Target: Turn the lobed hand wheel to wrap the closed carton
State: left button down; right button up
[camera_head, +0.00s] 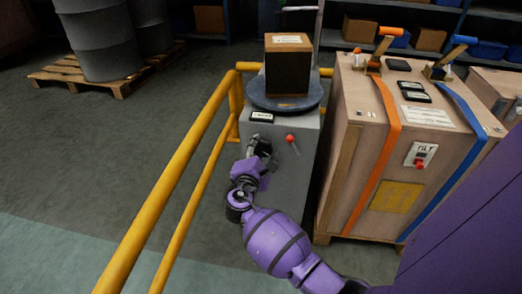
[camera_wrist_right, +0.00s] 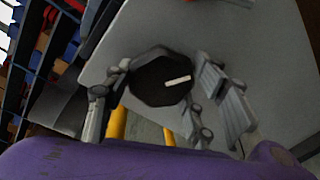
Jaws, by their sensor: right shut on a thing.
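The carton (camera_head: 288,68) stands upright on a round dark turntable (camera_head: 285,101) atop a grey machine cabinet (camera_head: 293,160). Its top is brown with a pale label; its sides look dark. The lobed hand wheel (camera_wrist_right: 150,84) is black with a white mark and sits on the cabinet face in the right wrist view. My right gripper (camera_head: 262,148) is at the cabinet's front, shut on the wheel, with a finger on either side of it (camera_wrist_right: 160,88). In the head view the gripper mostly hides the wheel. My left gripper is out of view.
Yellow railing (camera_head: 165,195) runs along the left. A strapped wooden crate (camera_head: 375,150) stands close on the right. Grey drums (camera_head: 100,42) on a pallet are behind left. The left floor is clear.

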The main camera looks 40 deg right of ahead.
jog(key=shift+w+a+r+m, duration=0.15)
jog(key=shift+m, duration=0.35)
jog(key=o, duration=1.1)
jog(key=shift+s+a, duration=0.1)
jog(key=shift+s, duration=0.1)
jog(key=v, duration=1.1)
jog(key=shift+s+a, duration=0.2)
jog(key=shift+s, duration=0.05)
jog(key=shift+o, duration=0.3)
